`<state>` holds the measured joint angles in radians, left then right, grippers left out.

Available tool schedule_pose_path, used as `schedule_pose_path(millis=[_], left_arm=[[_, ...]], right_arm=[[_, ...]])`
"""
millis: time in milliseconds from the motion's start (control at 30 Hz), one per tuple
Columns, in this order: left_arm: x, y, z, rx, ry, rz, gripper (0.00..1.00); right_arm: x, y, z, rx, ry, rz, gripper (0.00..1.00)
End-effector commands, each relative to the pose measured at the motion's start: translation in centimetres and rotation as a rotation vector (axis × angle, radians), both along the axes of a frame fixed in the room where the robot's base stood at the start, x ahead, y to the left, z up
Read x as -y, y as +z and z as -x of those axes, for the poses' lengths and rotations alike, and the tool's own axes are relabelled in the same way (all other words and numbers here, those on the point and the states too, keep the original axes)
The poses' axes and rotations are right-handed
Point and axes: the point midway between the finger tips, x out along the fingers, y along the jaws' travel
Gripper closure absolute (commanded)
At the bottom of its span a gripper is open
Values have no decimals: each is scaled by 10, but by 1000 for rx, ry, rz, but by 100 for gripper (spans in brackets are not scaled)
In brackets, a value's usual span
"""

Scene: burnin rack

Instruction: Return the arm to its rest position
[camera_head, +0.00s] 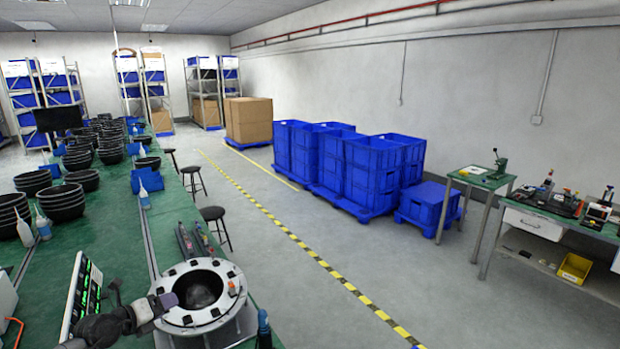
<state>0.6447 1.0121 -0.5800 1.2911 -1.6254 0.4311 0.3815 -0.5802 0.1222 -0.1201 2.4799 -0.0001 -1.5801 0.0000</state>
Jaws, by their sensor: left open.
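My left arm comes in at the bottom left, and my left gripper (160,303) is at the left rim of a round white fixture with a dark, bowl-like hollow (200,290). The gripper is open, and I see nothing held between its fingers. Whether it touches the rim I cannot tell. My right gripper is out of view.
A panel with green displays (82,297) stands close to my left arm. The green bench (110,235) holds stacked black bowls (62,202) and bottles. Stools (215,214) stand along its right side. Blue crates (370,170) stand beyond a yellow-black floor line; the floor between is clear.

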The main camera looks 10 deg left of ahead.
Motion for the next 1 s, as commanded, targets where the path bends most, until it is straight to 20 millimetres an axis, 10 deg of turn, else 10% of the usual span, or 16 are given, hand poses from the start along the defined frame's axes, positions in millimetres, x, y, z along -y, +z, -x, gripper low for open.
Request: schedule_pose_path(millis=[300, 467, 667, 1000], left_arm=[[37, 164, -3, 706, 222, 398, 39], [46, 201, 21, 873, 456, 699, 39], [80, 151, 63, 720, 849, 1097, 39], [223, -10, 191, -115, 1233, 1485, 39]], right_arm=[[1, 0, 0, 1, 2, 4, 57], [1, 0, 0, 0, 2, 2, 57], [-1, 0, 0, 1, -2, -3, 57], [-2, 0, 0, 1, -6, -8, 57]])
